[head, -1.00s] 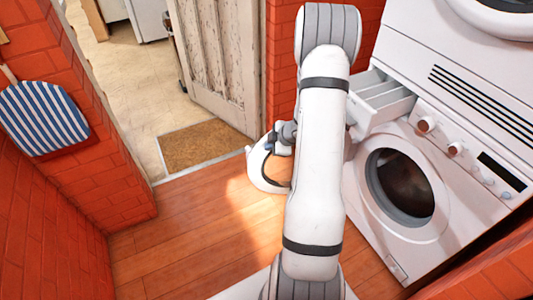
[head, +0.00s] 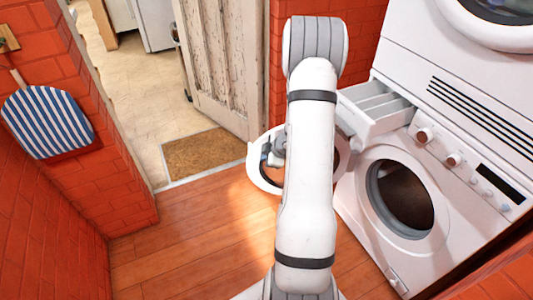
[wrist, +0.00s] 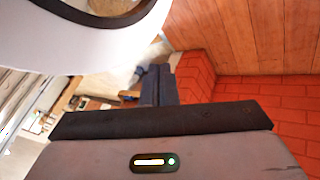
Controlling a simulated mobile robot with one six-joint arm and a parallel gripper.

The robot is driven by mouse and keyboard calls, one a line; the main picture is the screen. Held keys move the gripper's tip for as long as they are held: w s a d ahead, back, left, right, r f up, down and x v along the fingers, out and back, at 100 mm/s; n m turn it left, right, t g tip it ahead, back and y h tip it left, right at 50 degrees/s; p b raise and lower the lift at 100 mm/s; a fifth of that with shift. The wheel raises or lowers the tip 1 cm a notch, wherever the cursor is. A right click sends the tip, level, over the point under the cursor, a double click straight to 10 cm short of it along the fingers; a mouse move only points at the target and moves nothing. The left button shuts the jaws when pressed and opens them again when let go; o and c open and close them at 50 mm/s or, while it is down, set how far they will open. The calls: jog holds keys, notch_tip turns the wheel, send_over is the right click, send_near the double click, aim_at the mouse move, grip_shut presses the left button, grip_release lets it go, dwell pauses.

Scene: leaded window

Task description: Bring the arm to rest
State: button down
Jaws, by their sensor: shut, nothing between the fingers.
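My arm (head: 306,180) reaches up and forward through the middle of the head view and hides part of what lies behind it. My gripper (head: 267,152) shows just left of the arm, partly hidden. In the wrist view its dark fingers (wrist: 158,85) are together with nothing between them. The open round washer door (head: 256,172), a white ring, stands behind the gripper and arm. It also fills the upper left of the wrist view (wrist: 60,45). I cannot tell whether gripper and door touch.
The white washing machine (head: 365,235) stands at right with its round opening uncovered. Its detergent drawer (head: 375,108) is pulled out. A worn door (head: 215,60) stands open beside a brown mat (head: 203,152). Brick walls flank the wooden floor (head: 190,225), which is clear at left.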

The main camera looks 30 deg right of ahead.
jog(key=p+v, duration=0.4)
jog(key=v, duration=0.5)
jog(key=s+a+r+m+g+h+p, duration=0.1)
jog(key=a+r+m+h+p, duration=0.25)
jog(key=r, duration=0.85)
jog(key=s+a+r+m+h+p, duration=0.1)
jog(key=a+r+m+h+p, duration=0.2)
jog(key=r, duration=0.9)
jog(key=s+a+r+m+g+y+p, duration=0.1)
jog(key=s+a+r+m+y+p, duration=0.1)
jog(key=s+a+r, duration=0.3)
jog(key=s+a+r+m+g+y+p, duration=0.2)
jog(key=s+a+r, duration=0.4)
jog(key=s+a, duration=0.4)
jog(key=a+m+y+p, duration=0.1)
jog(key=a+p, duration=0.1)
jog(key=a, duration=0.1)
jog(key=shift+s+g, duration=0.3)
